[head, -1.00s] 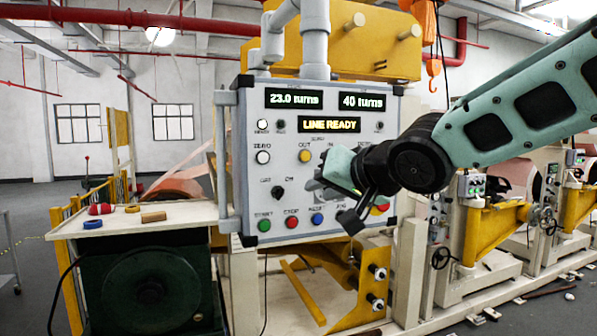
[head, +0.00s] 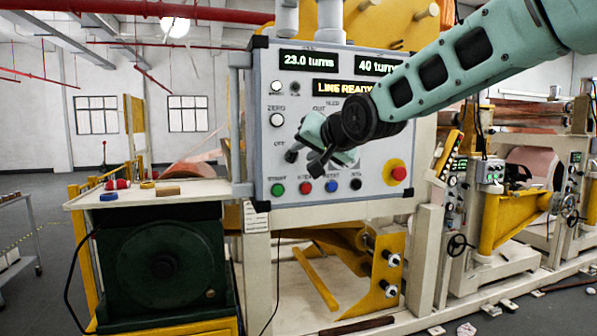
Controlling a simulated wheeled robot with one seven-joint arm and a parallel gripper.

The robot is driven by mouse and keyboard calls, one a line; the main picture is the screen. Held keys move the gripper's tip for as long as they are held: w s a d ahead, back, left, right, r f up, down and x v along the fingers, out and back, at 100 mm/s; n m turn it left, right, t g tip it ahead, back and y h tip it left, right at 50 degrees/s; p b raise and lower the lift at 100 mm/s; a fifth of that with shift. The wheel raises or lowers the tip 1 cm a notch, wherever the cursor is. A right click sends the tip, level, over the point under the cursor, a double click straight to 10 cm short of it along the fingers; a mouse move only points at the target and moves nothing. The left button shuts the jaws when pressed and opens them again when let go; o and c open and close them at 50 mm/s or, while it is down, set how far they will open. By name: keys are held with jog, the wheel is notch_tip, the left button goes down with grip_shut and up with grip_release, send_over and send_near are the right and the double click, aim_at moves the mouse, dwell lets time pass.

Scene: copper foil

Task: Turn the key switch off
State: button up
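The grey control panel (head: 262,215) stands upright in front of me. The key switch sits at its lower left under the "OFF" label, above the green start button (head: 278,190). A dark shape just under that label is either the switch or a fingertip; I cannot tell which. My gripper (head: 305,162) is in front of this area, its dark fingers looking spread apart. It covers the "ON" label and much of the panel's middle. I see nothing held, and contact with the switch is unclear.
A red button on a yellow base (head: 397,173) is right of the gripper. Red, blue and black buttons line the bottom of the panel. The display (head: 343,88) reads "LINE READY", partly covered by my arm. A bench (head: 195,188) with small items stands at left.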

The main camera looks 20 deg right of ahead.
aim_at(297, 155)
jog(key=shift+w+a+f+b, duration=0.15)
jog(key=shift+w+f+b, duration=0.3)
jog(key=shift+f+b, duration=0.05)
jog(key=shift+r+b+x, duration=0.15)
jog(key=shift+b+x, duration=0.2)
jog(key=shift+x, duration=0.4)
jog(key=shift+r+b+x, duration=0.15)
jog(key=shift+b+x, duration=0.2)
jog(key=shift+x, duration=0.35)
jog(key=shift+w, duration=0.1)
grip_shut()
